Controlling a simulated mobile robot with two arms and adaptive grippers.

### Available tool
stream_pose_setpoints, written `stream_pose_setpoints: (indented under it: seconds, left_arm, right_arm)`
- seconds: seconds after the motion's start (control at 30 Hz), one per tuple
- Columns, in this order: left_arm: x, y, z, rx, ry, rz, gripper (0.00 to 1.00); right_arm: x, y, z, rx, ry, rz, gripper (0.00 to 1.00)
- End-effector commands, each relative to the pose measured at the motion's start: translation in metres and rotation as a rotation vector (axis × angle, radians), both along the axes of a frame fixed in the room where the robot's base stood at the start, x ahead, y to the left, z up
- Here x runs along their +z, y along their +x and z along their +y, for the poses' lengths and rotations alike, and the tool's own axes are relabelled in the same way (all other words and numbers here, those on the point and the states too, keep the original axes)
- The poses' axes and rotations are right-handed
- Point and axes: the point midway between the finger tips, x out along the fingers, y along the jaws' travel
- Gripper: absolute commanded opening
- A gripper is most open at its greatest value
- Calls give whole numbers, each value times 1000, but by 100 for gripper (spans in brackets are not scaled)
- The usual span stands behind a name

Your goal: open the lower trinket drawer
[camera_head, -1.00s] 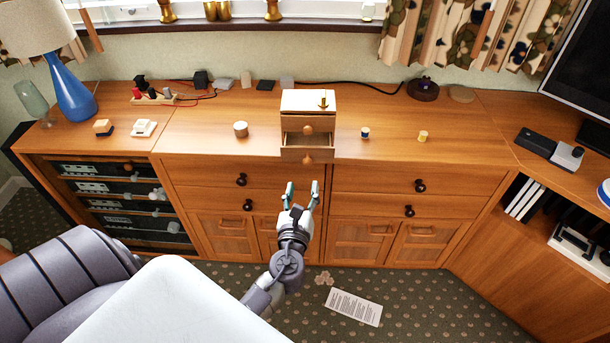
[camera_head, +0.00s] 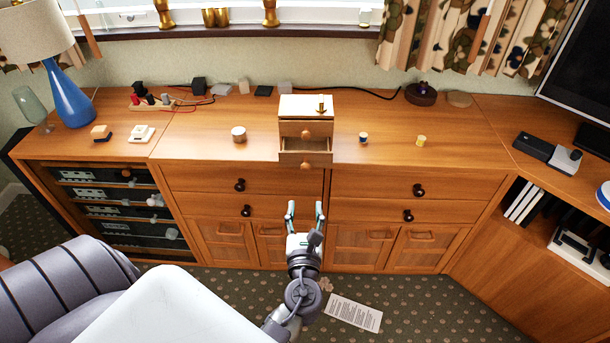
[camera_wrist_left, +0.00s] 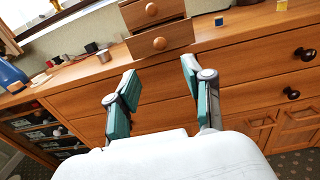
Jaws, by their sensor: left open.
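The small wooden trinket chest (camera_head: 306,105) stands on the sideboard near its front edge, with two drawers, each with a round knob. The lower trinket drawer (camera_head: 296,160) is pulled out and its interior shows from above. Its round knob (camera_head: 306,164) faces me; the left wrist view shows this knob (camera_wrist_left: 160,43) too. The upper drawer (camera_head: 292,130) looks shut. My left gripper (camera_head: 305,208) is open and empty in front of the sideboard, below and apart from the lower drawer's knob. My right gripper is not in view.
The sideboard (camera_head: 410,150) has dark knobs on its front. A round wooden pot (camera_head: 238,134), a blue-banded spool (camera_head: 363,138) and a yellow spool (camera_head: 421,141) stand beside the chest. A blue lamp (camera_head: 70,98) stands at left. A paper (camera_head: 353,313) lies on the carpet.

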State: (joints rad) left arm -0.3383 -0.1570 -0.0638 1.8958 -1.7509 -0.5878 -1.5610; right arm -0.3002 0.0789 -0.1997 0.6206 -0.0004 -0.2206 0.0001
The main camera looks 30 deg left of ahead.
Motion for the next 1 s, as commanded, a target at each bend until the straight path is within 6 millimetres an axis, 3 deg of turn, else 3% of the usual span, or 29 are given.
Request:
stream_pose_setpoints:
  seconds: [0.5,0.7,1.0]
  left_arm:
    - [2,86,56,-1,-2,-4,51]
    - [1,103,67,-2,-2,-2,51]
    - [1,107,70,-2,-3,-2,51]
  right_arm:
    - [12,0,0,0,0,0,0]
    - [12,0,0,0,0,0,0]
    - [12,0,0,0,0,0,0]
